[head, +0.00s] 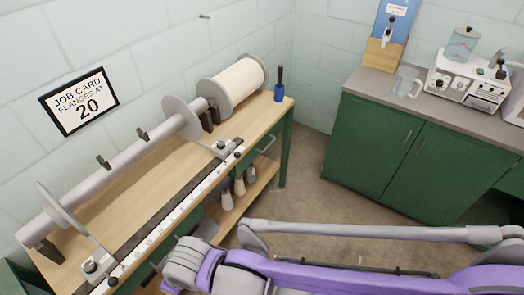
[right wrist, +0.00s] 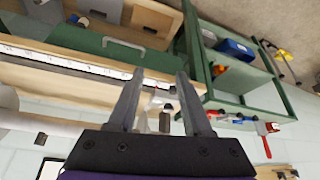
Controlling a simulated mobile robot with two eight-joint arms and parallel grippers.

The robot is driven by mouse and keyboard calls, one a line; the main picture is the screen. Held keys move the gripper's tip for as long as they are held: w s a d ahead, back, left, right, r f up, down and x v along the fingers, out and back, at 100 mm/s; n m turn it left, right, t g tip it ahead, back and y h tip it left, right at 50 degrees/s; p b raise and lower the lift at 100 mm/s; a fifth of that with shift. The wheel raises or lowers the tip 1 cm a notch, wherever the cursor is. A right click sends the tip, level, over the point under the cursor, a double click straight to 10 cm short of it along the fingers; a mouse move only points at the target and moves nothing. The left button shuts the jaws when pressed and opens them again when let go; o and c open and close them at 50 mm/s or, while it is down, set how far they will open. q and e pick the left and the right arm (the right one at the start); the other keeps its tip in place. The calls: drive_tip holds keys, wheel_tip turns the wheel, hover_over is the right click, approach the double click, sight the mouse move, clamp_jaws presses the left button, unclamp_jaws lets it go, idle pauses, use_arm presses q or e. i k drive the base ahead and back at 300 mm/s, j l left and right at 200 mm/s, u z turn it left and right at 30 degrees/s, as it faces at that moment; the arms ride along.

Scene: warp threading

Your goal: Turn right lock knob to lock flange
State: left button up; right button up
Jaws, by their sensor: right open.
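The right flange (head: 179,112), a grey disc, stands on the long beam (head: 125,157) over the wooden bench. Its lock bracket (head: 219,148) sits at the rail, with a small dark knob (head: 238,153) at its front end. The left flange (head: 62,210) has a similar bracket with a dark knob (head: 113,280). My right gripper (right wrist: 160,72) is open and empty in the right wrist view. Small bench parts show beyond its fingers; I cannot tell which knob, if any, is among them. In the head view my right arm reaches across the bottom, away from the right knob. My left gripper is not in view.
A white scale (head: 165,215) runs along the bench front. A white roll (head: 237,82) and a blue cup (head: 279,92) are at the bench's far end. Green cabinets (head: 400,150) stand right, with open floor between. A green shelf (right wrist: 245,75) shows in the wrist view.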

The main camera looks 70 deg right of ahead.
sight(221, 144)
drive_tip(key=z, duration=2.15)
drive_tip(key=i+l+u, duration=0.3)
drive_tip(key=u, duration=0.2)
drive_tip(key=i+l+u, duration=0.2)
drive_tip(key=l+u, duration=0.25)
